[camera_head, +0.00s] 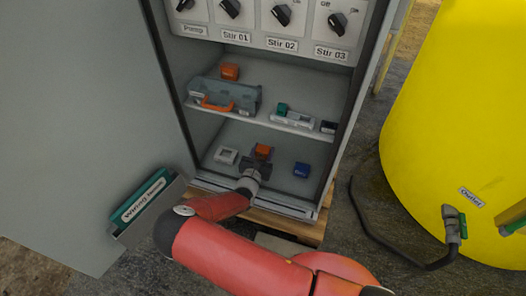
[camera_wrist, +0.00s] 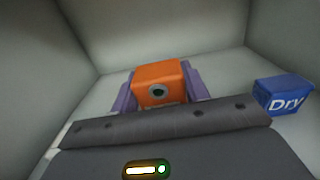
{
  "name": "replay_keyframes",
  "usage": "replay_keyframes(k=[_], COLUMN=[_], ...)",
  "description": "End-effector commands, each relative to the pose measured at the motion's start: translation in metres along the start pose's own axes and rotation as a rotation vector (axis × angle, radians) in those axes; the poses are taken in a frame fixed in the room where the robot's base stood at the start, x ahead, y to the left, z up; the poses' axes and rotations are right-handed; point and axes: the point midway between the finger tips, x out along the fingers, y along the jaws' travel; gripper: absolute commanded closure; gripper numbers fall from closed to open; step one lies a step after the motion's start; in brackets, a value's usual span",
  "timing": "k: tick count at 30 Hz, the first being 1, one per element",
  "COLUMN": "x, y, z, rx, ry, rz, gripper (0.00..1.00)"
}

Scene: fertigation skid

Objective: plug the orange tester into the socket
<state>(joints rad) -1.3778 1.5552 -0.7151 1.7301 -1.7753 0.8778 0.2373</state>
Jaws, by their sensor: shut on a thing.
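The orange tester (camera_wrist: 160,82) is a small orange block with a round dark-ringed spot on its face. It sits between the two purple-grey fingers of my gripper (camera_wrist: 158,92), which is shut on it. In the head view my gripper (camera_head: 257,165) reaches into the lower compartment of the cabinet, with the orange block (camera_head: 262,150) at its tip. Whether the block touches the floor there is unclear. I cannot tell for sure which thing is the socket; a grey strip with a green block (camera_head: 292,118) lies on the shelf above.
A blue "Dry" block (camera_wrist: 285,96) is right of my gripper; it also shows in the head view (camera_head: 301,169). The shelf holds a grey toolbox (camera_head: 243,95) and another orange block (camera_head: 230,71). The open cabinet door (camera_head: 80,110) stands left; a yellow tank (camera_head: 455,120) right.

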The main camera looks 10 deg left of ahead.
Motion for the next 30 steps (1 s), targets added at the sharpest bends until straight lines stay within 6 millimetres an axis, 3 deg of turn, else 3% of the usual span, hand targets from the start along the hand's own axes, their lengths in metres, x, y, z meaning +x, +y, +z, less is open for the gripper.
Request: replay_keyframes(k=[30], x=[-0.003], y=[0.041], z=[0.000], rx=[0.003], ry=[-0.001], rz=[0.000], gripper=[0.80])
